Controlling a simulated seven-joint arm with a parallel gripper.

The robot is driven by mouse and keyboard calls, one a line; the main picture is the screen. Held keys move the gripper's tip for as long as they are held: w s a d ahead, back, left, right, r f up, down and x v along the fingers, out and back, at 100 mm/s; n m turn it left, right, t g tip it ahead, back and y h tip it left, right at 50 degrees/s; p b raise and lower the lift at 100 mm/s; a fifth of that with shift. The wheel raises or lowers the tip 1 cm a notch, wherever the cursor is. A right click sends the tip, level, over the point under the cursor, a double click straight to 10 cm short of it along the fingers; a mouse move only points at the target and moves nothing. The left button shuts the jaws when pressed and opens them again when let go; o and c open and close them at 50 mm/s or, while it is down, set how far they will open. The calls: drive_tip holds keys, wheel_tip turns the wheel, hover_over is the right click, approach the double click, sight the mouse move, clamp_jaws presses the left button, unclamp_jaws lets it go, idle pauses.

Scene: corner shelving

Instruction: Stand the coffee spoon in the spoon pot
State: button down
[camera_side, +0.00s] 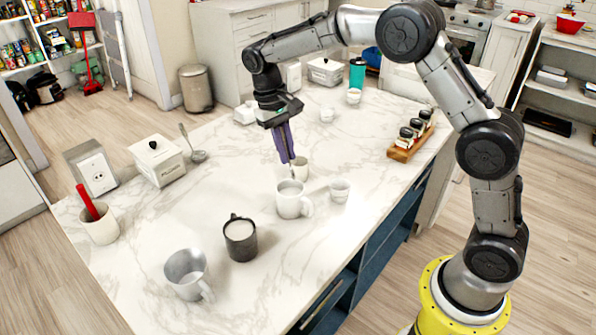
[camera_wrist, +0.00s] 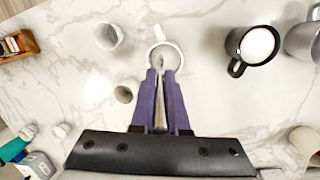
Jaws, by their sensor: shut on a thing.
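My gripper (camera_side: 286,160) has purple fingers pointing down and is shut on the thin metal coffee spoon (camera_side: 291,172). Between the fingers in the wrist view (camera_wrist: 160,88), the spoon (camera_wrist: 160,64) reaches out, its end overlapping the opening of a white mug (camera_wrist: 172,60). In the side view the spoon's lower end hangs at or just above this mug (camera_side: 290,207); I cannot tell whether it is inside. I cannot tell for certain which vessel is the spoon pot.
A small white cup (camera_side: 340,191) stands right of the mug. A dark mug with white contents (camera_side: 241,243) and a grey mug (camera_side: 186,276) stand in front. A pot with a red handle (camera_side: 101,228), a lidded box (camera_side: 157,163) and a jar rack (camera_side: 409,143) stand farther out.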

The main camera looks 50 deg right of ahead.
idle(0.4)
drive_tip(key=w+r, duration=0.2)
drive_tip(key=m+t+y, duration=0.1)
drive_tip(key=m+t, duration=0.1)
drive_tip(key=m, duration=0.1)
hover_over(299, 170)
drive_tip(key=w+d, duration=0.2)
wheel_tip(299, 170, down, 11)
drive_tip(key=shift+s+r, duration=0.2)
idle(0.7)
drive_tip(key=c, duration=0.8)
unclamp_jaws()
drive_tip(key=shift+c, duration=0.2)
